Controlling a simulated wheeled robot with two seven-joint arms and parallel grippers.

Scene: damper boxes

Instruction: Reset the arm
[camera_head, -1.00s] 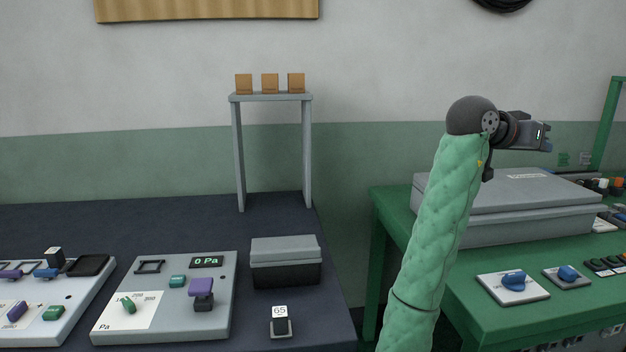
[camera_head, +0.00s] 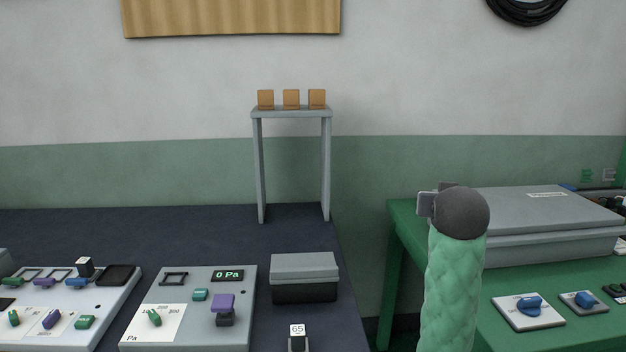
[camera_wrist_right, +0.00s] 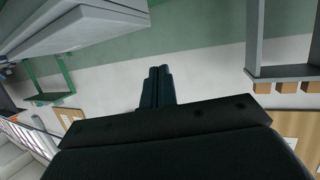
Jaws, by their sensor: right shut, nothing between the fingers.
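My right arm in its green quilted sleeve (camera_head: 452,295) stands upright in the head view, in front of the green table. It ends in a dark grey ball joint (camera_head: 461,213), with grey wrist parts (camera_head: 427,203) at its left. The fingers cannot be made out in the head view. In the right wrist view my right gripper (camera_wrist_right: 158,72) has its two dark fingers together, with nothing between them and only wall behind. My left gripper is in neither view.
The dark table holds a panel reading 0 Pa (camera_head: 228,275), a grey-lidded box (camera_head: 304,268) and a stand (camera_head: 326,170) with three orange blocks (camera_head: 291,98). The green table (camera_head: 403,225) bears a large grey case (camera_head: 540,200), close to my right arm.

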